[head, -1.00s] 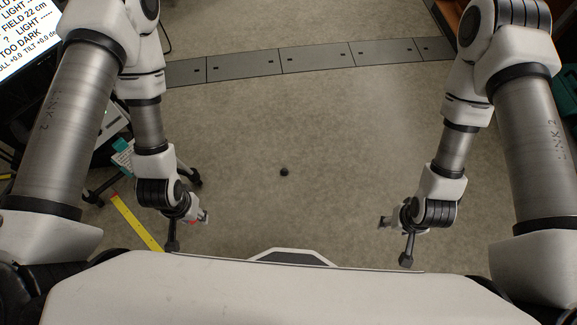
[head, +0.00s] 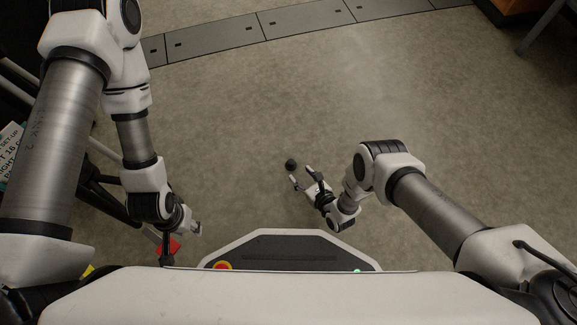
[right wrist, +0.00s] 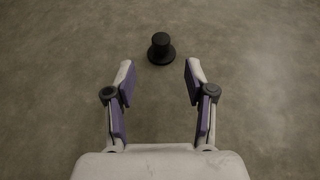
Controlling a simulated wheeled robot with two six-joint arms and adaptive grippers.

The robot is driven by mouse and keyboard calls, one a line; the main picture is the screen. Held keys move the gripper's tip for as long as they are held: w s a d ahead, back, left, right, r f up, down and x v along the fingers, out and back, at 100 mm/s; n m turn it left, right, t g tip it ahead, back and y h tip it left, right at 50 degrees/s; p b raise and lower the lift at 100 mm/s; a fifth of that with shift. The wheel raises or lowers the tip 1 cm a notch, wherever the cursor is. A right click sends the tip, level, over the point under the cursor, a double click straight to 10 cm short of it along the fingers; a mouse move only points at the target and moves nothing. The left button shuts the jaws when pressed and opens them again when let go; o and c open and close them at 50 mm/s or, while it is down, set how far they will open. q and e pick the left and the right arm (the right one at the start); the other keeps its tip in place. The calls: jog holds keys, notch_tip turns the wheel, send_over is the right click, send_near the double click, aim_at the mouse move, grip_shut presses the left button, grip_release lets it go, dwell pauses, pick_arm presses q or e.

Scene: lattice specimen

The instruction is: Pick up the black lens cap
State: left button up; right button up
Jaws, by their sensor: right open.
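A small black object, which I take for the lens cap (head: 291,164), lies on the floor ahead of my base in the head view. In the right wrist view the lens cap (right wrist: 161,49) shows a wide round base with a narrower knob on top. My right gripper (head: 302,173) is open and empty. Its fingertips (right wrist: 158,64) point at the cap, which sits just beyond them and about midway between them. My left gripper (head: 197,229) hangs at the left, away from the cap; its finger opening is too small to tell.
Dark stand legs (head: 108,195) and a red item (head: 170,246) are on the left near my left arm. A grey floor strip (head: 210,38) crosses the back. A dark chair or cabinet leg (head: 540,28) stands at far right. The floor around the cap is clear.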

aim_at(293, 164)
jog(key=b+x, duration=0.3)
jog(key=x, duration=0.2)
jog(key=shift+w+a, duration=0.15)
jog(key=shift+w, duration=0.15)
jog(key=shift+w+a+f+b, duration=0.1)
jog(key=shift+w+a+b, duration=0.05)
jog(key=shift+w+b, duration=0.15)
jog(key=c, duration=0.8)
jog(key=shift+r, duration=0.25)
